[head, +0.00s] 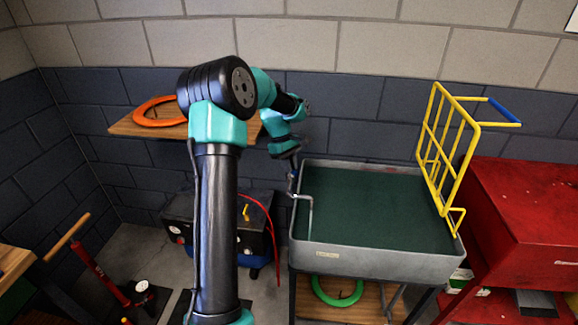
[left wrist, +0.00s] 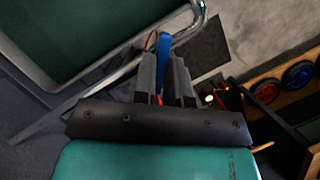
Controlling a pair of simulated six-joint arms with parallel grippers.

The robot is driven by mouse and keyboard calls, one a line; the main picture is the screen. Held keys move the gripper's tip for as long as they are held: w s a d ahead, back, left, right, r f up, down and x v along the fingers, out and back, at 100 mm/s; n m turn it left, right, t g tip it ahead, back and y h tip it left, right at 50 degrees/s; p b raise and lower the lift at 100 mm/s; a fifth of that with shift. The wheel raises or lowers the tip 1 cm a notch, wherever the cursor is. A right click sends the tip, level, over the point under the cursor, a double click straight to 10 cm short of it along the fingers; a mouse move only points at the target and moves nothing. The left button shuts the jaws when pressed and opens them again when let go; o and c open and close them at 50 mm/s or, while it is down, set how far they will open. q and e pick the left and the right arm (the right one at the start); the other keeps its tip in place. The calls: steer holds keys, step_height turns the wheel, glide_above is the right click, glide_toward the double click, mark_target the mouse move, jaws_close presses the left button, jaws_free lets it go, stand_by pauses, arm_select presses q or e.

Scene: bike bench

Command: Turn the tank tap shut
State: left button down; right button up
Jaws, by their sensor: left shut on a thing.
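The grey tank (head: 345,258) with dark green inside stands right of centre. Its tap (head: 303,200) is a thin grey bent pipe at the tank's left edge. My left gripper (head: 294,163) reaches down to the tap's upper end. In the left wrist view, the two grey fingers of my left gripper (left wrist: 166,72) are shut on the tap's blue handle (left wrist: 163,50), which sticks out beyond them. The handle's lower part is hidden between the fingers. The tank's pale rim and green inside also show there at upper left. My right gripper is in neither view.
A yellow wire rack (head: 447,150) with a blue bar stands on the tank's right side. A red cabinet (head: 525,215) is to the right. A wooden shelf with an orange ring (head: 158,112) is on the back wall. A compressor with a red hose (head: 268,215) stands left of the tank.

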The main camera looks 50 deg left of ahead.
arm_select(q)
steer(key=m+g, duration=0.1)
steer(key=m, duration=0.2)
steer(key=m+g, duration=0.1)
steer(key=m, duration=0.1)
steer(key=shift+w+m, duration=0.2)
steer(key=shift+m, duration=0.2)
steer(key=m, duration=0.2)
steer(key=m+g+y, duration=0.1)
steer(key=m, duration=0.1)
steer(key=shift+w+d+m+y, duration=0.1)
steer(key=shift+m+y, duration=0.2)
steer(key=shift+g, duration=0.3)
steer(key=c, duration=1.2)
jaws_free()
steer(key=shift+o, duration=0.2)
steer(key=v, duration=1.7)
steer(key=shift+r, duration=0.2)
steer(key=shift+w+f, duration=0.1)
